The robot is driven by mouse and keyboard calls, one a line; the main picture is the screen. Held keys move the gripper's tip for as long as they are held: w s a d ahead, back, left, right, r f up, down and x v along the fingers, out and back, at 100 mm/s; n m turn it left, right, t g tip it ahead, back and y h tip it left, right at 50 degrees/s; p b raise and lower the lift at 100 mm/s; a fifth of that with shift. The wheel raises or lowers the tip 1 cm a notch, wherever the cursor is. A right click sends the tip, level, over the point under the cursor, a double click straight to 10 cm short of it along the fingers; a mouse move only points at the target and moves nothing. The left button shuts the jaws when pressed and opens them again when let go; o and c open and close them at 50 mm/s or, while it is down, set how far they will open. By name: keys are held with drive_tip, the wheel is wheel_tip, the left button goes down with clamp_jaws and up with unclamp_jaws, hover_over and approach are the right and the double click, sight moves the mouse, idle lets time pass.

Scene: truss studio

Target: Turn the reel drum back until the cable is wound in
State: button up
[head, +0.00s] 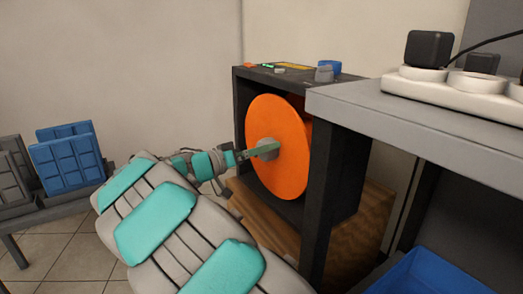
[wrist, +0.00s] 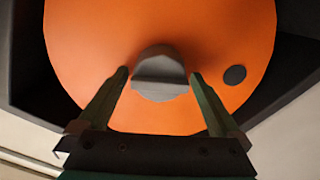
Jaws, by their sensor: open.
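The orange reel drum (head: 281,135) stands upright inside a dark open-sided cabinet (head: 340,185). Its grey central hub (head: 268,148) faces my arm. In the wrist view the drum face (wrist: 90,40) fills most of the picture, with the grey hub (wrist: 160,75) near the middle and a dark round spot (wrist: 235,75) to its right. My gripper (head: 250,153) is at the hub; in the wrist view its two fingers (wrist: 160,80) are apart, one on each side of the hub, with gaps visible between. Whether a finger touches it, I cannot tell. No cable on the drum shows.
Small items, including a blue ring (head: 329,66) and a grey cup (head: 324,74), sit on the cabinet top. Blue panels (head: 68,160) stand at left.

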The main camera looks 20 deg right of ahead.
drive_tip(key=shift+c, duration=0.2)
clamp_jaws()
idle(0.6)
